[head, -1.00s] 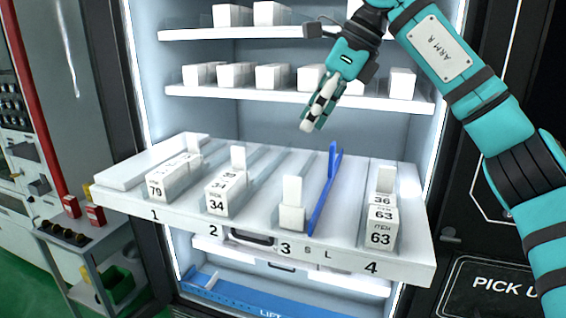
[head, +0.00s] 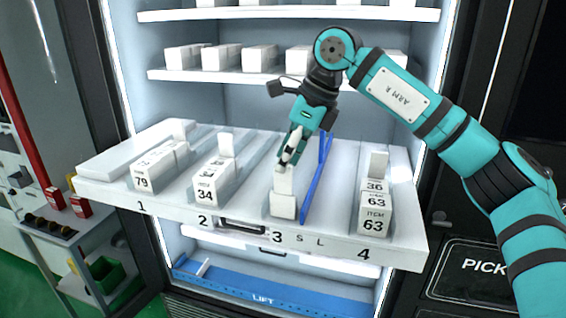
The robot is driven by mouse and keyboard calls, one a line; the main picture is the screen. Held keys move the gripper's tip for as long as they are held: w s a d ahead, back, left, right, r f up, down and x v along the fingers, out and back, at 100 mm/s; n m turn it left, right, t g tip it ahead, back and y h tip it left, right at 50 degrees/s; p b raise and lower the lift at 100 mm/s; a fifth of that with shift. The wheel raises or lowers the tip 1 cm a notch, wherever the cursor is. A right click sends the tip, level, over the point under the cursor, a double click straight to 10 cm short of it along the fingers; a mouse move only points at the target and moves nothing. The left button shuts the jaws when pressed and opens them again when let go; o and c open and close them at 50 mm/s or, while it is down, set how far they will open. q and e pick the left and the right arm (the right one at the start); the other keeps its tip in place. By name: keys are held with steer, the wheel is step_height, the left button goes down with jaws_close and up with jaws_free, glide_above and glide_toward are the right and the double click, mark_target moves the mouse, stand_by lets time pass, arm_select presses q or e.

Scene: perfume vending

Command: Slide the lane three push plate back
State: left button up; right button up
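The lane three push plate (head: 284,181) is a white upright plate standing behind a white block (head: 283,205) at the front of lane three on the pulled-out shelf tray (head: 180,212). My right gripper (head: 286,163) points down at the top of the plate, its fingertips at or just behind its upper edge. The fingers look close together. I cannot tell whether they touch or grip the plate. My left gripper is not in view.
A blue divider (head: 317,180) stands just right of lane three, close to my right gripper. Lanes one, two and four hold white boxes (head: 376,212) with push plates behind them. A loaded shelf (head: 240,76) is above and behind. Lane three behind the plate looks empty.

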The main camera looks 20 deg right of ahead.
mark_target(286, 187)
steer(key=x, duration=0.2)
steer(key=shift+w+f, duration=0.15)
steer(key=shift+f, duration=0.1)
steer(key=c, duration=0.6)
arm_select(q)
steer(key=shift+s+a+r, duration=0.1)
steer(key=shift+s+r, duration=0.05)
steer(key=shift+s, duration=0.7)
arm_select(e)
jaws_close()
